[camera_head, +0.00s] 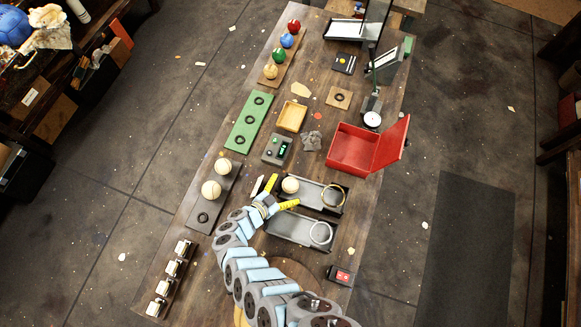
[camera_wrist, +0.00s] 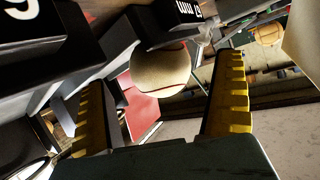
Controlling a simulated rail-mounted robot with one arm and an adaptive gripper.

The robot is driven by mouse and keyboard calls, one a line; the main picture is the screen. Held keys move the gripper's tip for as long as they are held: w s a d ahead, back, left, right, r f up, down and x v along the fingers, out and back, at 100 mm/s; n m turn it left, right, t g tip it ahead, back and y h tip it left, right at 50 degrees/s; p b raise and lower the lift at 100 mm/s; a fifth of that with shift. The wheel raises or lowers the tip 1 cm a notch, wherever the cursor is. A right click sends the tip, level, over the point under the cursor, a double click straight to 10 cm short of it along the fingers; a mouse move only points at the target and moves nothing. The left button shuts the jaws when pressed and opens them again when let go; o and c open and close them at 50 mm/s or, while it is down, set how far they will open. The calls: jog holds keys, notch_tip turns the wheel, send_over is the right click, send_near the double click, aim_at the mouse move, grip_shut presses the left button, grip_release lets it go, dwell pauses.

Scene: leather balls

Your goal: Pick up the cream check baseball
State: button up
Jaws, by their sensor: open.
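A cream ball (camera_head: 290,184) sits at the left end of the upper grey tray (camera_head: 312,194). In the wrist view the same ball (camera_wrist: 158,72) shows a seam line and lies between my two yellow fingers, with gaps on both sides. My gripper (camera_head: 284,190) is open, with its fingers apart around the near side of the ball; it also shows in the wrist view (camera_wrist: 163,80). Two more cream balls, an upper one (camera_head: 223,166) and a lower one (camera_head: 211,189), rest on a dark holder at left. No check pattern is readable on any ball.
A second grey tray (camera_head: 290,231) with a ring lies just below. A red open box (camera_head: 354,150), a dark device with a green display (camera_head: 277,149) and a grey lump (camera_head: 312,140) stand above. Several coloured balls line the table's far left edge.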

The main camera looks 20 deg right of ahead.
aim_at(291, 184)
jog(key=b+x, duration=0.1)
jog(key=x, duration=0.2)
jog(key=shift+a, duration=0.1)
jog(key=shift+d+r, duration=0.1)
jog(key=shift+d, duration=0.2)
jog(key=shift+a, duration=0.1)
jog(key=c, duration=1.4)
